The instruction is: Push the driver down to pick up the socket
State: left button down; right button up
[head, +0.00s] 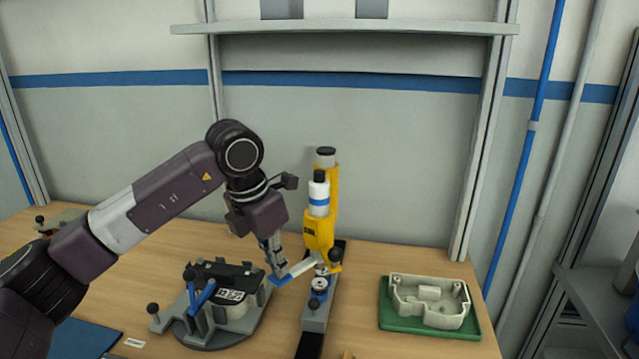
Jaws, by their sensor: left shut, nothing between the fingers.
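The yellow driver (319,232) stands upright on a narrow grey and black base (316,316) in the middle of the bench. It has a white and blue cylinder on its front and a dark knob at its lower right. Small round metal and blue parts sit on the base below it; I cannot tell which is the socket. My left gripper (281,277) is shut and empty, pointing down just left of the driver's lower end. A pale bar with a blue end lies by its fingertips; I cannot tell whether they touch. My right gripper is not in view.
A round grey fixture (215,326) with blue clamps stands left of the driver. A green tray (429,328) with a pale housing (430,301) lies to the right. A blue mat (78,340) is at the lower left. A wall shelf (345,28) hangs above.

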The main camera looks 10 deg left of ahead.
aim_at(279, 281)
pick_arm(q)
jog(key=shift+f+b, duration=1.85)
jog(key=shift+f, duration=0.85)
jog(key=shift+s+r, duration=0.1)
jog(key=shift+s+f, duration=0.1)
jog(key=shift+f, duration=0.25)
jog(key=shift+r, duration=0.35)
jog(key=shift+r+p, duration=0.3)
jog(key=shift+r, duration=0.2)
jog(key=shift+r+p, duration=2.6)
jog(key=shift+r, duration=1.6)
jog(key=shift+w, duration=0.2)
